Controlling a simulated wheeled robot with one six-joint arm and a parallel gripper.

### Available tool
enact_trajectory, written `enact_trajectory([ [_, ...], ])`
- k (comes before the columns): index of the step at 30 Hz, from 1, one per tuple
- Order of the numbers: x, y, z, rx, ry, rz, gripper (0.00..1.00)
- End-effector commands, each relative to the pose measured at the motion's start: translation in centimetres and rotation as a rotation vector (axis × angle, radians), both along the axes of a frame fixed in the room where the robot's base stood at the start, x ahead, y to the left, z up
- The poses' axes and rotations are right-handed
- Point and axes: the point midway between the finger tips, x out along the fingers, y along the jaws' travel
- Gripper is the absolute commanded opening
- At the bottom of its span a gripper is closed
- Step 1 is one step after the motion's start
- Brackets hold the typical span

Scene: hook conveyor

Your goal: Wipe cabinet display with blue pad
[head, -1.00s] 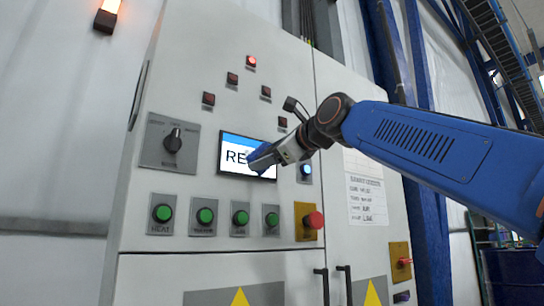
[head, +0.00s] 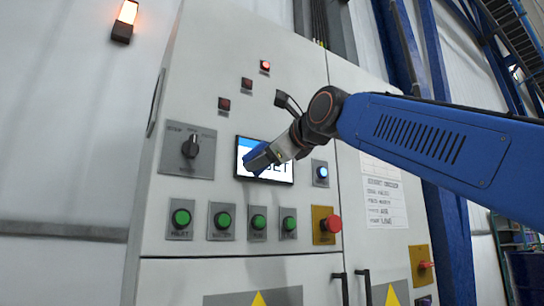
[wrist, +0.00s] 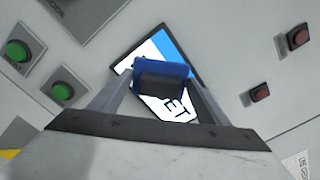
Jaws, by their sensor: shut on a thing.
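The cabinet display (head: 279,168) is a small lit screen with a blue band and dark letters on white, set in the grey cabinet front. In the wrist view my gripper (wrist: 158,88) is shut on the blue pad (wrist: 178,70), which lies between the two fingertips. The pad also shows in the head view (head: 257,160) over the display's left side. The display (wrist: 187,50) shows behind the pad in the wrist view. I cannot tell whether the pad touches the screen.
A rotary switch (head: 191,146) sits left of the display. Several green buttons (head: 222,220) are in a row below it, with a red emergency button (head: 332,224) at lower right. A lit blue button (head: 322,172) is just right of the display. Cabinet handles (head: 363,285) stick out below.

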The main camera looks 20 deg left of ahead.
Motion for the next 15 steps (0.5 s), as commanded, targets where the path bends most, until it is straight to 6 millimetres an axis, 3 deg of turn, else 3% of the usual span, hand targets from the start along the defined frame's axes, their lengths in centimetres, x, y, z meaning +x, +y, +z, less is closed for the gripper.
enact_trajectory([
  [15, -0.91, 0.88, -0.08, -0.001, 0.000, 0.001, 0.52],
])
